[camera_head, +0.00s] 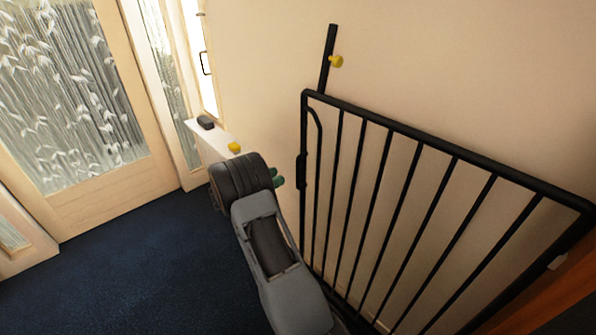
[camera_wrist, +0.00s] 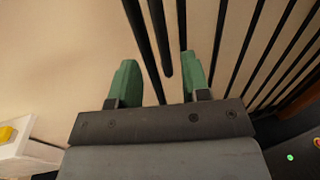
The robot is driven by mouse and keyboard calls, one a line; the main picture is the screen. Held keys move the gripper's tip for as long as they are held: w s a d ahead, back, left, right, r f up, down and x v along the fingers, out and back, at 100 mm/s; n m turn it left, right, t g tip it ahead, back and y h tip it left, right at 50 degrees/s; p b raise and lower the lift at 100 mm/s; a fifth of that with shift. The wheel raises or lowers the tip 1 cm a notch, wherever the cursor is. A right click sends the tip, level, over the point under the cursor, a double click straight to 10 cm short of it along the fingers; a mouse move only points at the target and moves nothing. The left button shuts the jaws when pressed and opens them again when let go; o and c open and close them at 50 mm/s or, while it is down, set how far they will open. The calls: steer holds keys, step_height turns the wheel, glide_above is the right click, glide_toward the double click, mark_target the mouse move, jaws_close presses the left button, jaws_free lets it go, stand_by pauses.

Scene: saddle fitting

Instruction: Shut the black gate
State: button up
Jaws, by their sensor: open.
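The black gate (camera_head: 420,137) with vertical bars fills the right of the head view, in front of the cream wall. A dark latch piece (camera_head: 302,170) sits on its left upright. A black post (camera_head: 327,60) with a yellow knob rises behind the gate's upper left corner. My gripper (camera_head: 278,181) is at the gate's left edge, its green fingertips partly hidden by my wrist. In the wrist view, my gripper (camera_wrist: 158,72) is open, with dark gate bars (camera_wrist: 140,35) showing between and beyond the fingers. I cannot tell whether the fingers touch them.
A glazed wooden door (camera_head: 75,90) stands at the left, with a narrow window beside it. A white ledge (camera_head: 212,142) holds a dark object and a yellow block (camera_head: 234,147). The dark blue carpet (camera_head: 140,270) is clear at left. An orange-brown wooden piece (camera_head: 550,295) is at lower right.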

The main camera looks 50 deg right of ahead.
glide_above(298, 185)
steer(key=shift+w+d, duration=0.3)
steer(key=shift+d, duration=0.05)
jaws_close()
stand_by(0.4)
